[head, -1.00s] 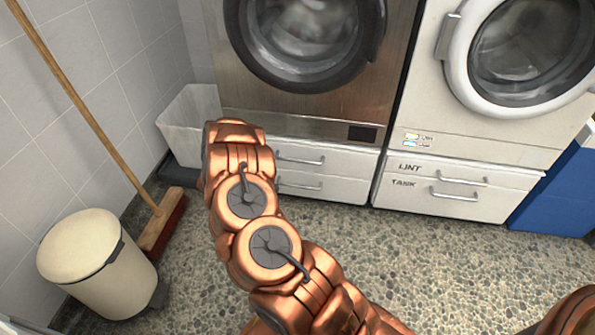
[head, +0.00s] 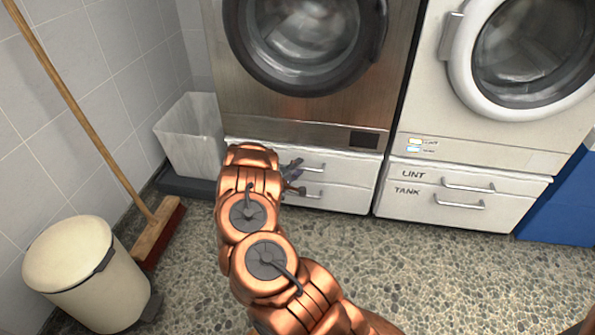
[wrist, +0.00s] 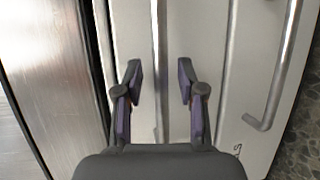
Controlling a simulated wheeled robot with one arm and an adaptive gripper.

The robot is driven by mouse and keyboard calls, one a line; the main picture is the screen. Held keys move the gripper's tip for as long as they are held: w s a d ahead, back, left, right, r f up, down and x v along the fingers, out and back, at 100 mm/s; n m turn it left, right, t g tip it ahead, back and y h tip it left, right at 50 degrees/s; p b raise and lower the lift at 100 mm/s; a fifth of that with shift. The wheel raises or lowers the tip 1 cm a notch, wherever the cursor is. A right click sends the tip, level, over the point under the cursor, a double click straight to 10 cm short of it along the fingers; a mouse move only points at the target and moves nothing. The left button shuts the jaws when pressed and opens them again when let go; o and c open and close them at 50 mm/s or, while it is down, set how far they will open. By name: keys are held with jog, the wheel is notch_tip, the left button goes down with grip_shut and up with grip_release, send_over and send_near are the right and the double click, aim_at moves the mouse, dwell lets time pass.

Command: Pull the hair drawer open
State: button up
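Two white drawers sit under the steel-fronted machine: an upper drawer (head: 348,168) and a lower drawer (head: 345,198), both shut. No hair label is readable; the lower drawer's label shows only a fragment like "LS" in the wrist view. My gripper (head: 293,177) is at the upper drawer's front, partly hidden by my copper arm. In the wrist view my gripper (wrist: 160,82) is open, its two fingers apart. The upper drawer's bar handle (wrist: 157,50) runs between them without visible contact. The lower drawer's handle (wrist: 279,75) is to the right in that view.
The machine on the right has LINT (head: 460,176) and TANK (head: 450,206) drawers, both shut. A pedal bin (head: 75,265), a broom (head: 160,235) and a translucent bin (head: 190,135) stand left. Pebbled floor (head: 440,270) is clear in front of the drawers.

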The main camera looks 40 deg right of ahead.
jog(key=shift+d, duration=0.15)
grip_shut()
dwell(0.7)
